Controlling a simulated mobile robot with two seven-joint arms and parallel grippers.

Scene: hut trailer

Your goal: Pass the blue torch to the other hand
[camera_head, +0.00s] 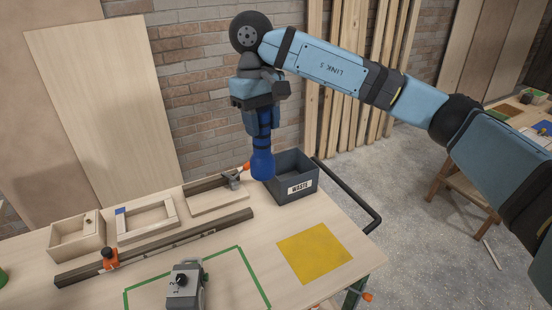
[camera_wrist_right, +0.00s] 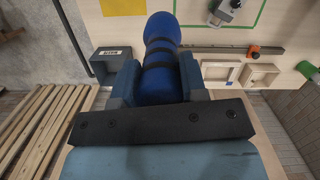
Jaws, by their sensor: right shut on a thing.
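The blue torch (camera_head: 262,163) hangs upright, its wide end down, from my right gripper (camera_head: 260,112). In the head view it is above the back of the workbench, in front of the waste bin's left side. The right wrist view shows the torch (camera_wrist_right: 160,75) between the two fingers of my right gripper (camera_wrist_right: 158,82), which is shut on it. Dark bands ring the torch's body. The upper part of the torch is hidden by the gripper. My left gripper is in neither view.
The grey waste bin (camera_head: 297,187) stands at the bench's back right. A yellow square (camera_head: 314,252) lies in front of it. A grey device (camera_head: 186,285) sits inside a green outline. Wooden trays (camera_head: 77,238), a long dark bar (camera_head: 160,249) and orange-handled clamps line the left.

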